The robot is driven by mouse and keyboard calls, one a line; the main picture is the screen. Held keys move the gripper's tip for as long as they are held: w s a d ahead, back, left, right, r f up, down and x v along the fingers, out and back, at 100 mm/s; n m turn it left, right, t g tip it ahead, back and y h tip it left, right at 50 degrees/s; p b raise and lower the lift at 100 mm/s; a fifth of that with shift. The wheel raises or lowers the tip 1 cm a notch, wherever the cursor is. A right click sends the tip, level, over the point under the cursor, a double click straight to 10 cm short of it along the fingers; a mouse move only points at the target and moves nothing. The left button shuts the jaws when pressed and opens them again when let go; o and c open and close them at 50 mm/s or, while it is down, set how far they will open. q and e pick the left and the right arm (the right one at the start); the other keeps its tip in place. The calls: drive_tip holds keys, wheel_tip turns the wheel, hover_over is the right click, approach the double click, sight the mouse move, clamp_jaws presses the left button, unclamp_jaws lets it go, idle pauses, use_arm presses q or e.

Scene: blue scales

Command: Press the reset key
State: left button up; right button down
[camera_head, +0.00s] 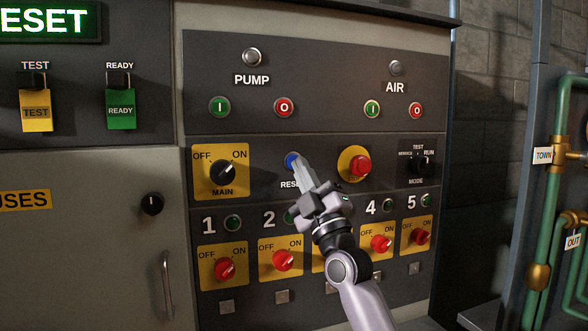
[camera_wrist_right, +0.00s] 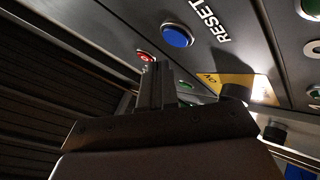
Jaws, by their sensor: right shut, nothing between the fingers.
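The reset key is a round blue button (camera_head: 290,160) on the dark panel, above a RESET label that my right gripper partly covers in the head view. The blue button also shows whole in the right wrist view (camera_wrist_right: 177,35), beside the full RESET lettering. My right gripper (camera_head: 298,163) is shut and empty, its tips close to the button and overlapping its right edge in the head view. In the right wrist view the fingertips (camera_wrist_right: 158,68) appear apart from the button. My left gripper is not in view.
Left of the button is the MAIN switch (camera_head: 222,172) on a yellow plate. To its right are a red mushroom button (camera_head: 360,166) and the MODE switch (camera_head: 419,163). Red rotary switches line the row below. A green-lit display (camera_head: 45,22) at top left shows "ESET", cut off.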

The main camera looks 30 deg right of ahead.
drive_tip(key=shift+w+d, duration=0.15)
drive_tip(key=shift+w, duration=0.35)
idle(1.8)
drive_tip(key=shift+w, duration=0.45)
drive_tip(key=shift+w+d, duration=0.15)
drive_tip(key=shift+w, duration=0.2)
idle(0.4)
drive_tip(key=shift+s, duration=0.2)
drive_tip(key=shift+s+a+p, duration=0.2)
drive_tip(key=shift+s+p, duration=0.1)
drive_tip(key=shift+s, duration=0.3)
